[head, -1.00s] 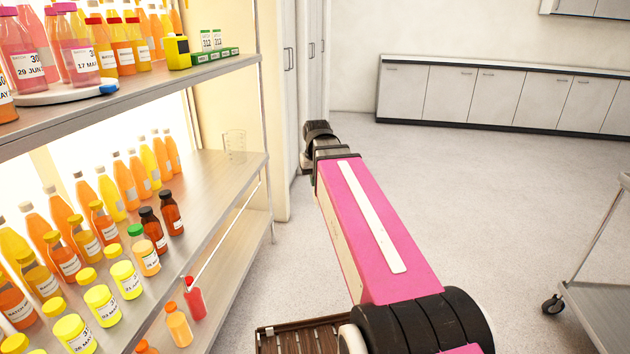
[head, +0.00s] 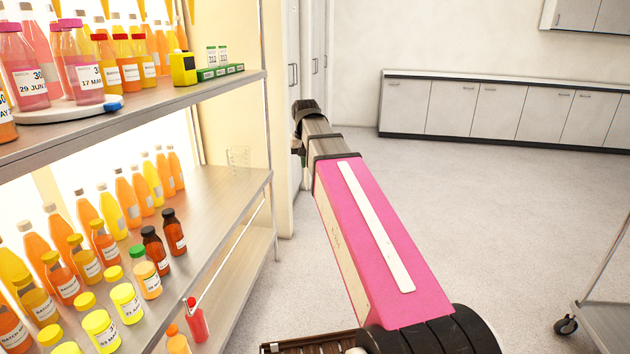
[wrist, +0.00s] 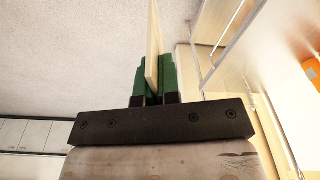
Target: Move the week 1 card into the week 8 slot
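In the wrist view my gripper (wrist: 154,70) has two green fingers closed around a thin pale, cream-coloured flat piece (wrist: 153,35). The piece is seen edge-on and sticks out past the fingertips. It looks like a card, but no writing on it shows, so I cannot read a week on it. In the head view my gripper is mostly hidden behind the end of my arm, to the right of the shelf. No slot marked week 8 is readable in either view.
A metal shelf (head: 205,185) on the left holds many juice bottles. Its upper board carries a yellow device (head: 184,68) and a green strip with small labelled vials (head: 220,71). A cart (head: 605,320) stands at the right. Open floor lies ahead, up to grey cabinets (head: 500,108).

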